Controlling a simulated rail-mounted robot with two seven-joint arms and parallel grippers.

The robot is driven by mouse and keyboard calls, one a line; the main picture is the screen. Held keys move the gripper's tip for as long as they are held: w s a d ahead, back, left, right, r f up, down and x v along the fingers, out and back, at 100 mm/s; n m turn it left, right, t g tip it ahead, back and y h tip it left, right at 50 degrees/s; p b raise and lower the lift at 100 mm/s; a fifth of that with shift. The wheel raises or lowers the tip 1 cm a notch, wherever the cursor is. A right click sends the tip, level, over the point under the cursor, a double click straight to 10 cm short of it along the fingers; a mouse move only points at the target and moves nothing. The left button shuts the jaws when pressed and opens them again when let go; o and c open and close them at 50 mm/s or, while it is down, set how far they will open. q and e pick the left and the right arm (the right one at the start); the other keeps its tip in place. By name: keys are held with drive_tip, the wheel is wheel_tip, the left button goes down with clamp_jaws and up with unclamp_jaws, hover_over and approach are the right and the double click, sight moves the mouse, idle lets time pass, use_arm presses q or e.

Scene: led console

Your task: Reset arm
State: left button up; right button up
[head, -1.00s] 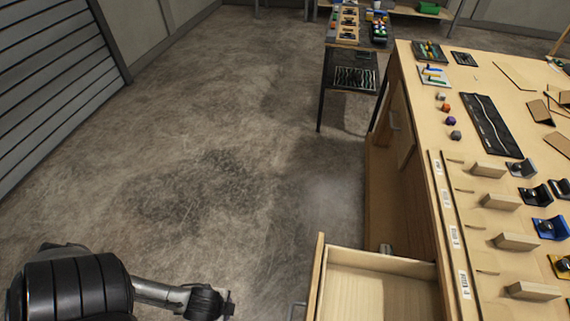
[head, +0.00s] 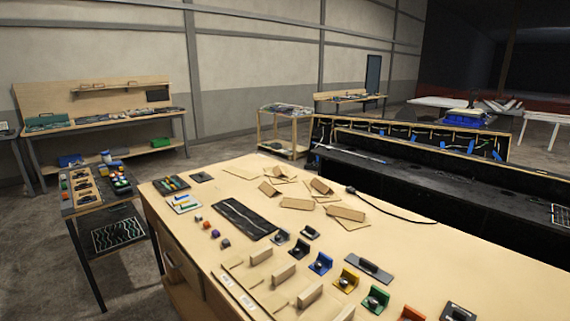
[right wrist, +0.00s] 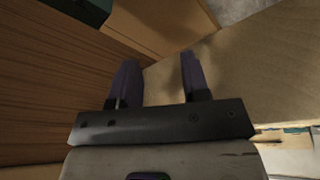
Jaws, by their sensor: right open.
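My right gripper (right wrist: 157,82) shows in the right wrist view with its two dark fingers apart and nothing between them. Pale wood surfaces lie beyond and around the fingers; I cannot tell how close they are. Neither gripper shows in the head view now, so my left gripper is out of sight.
The wooden workbench (head: 390,262) holds a black mat (head: 242,220), several small cubes, coloured brackets (head: 320,263) and wooden blocks. A small side table (head: 82,205) stands at its left. A dark console (head: 430,185) stands behind it. A back bench (head: 95,126) is by the wall.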

wheel_tip(320, 180, up, 34)
drive_tip(key=p, duration=3.2)
drive_tip(key=shift+f, duration=0.25)
drive_tip(key=shift+a+f, duration=0.1)
drive_tip(key=shift+a, duration=0.05)
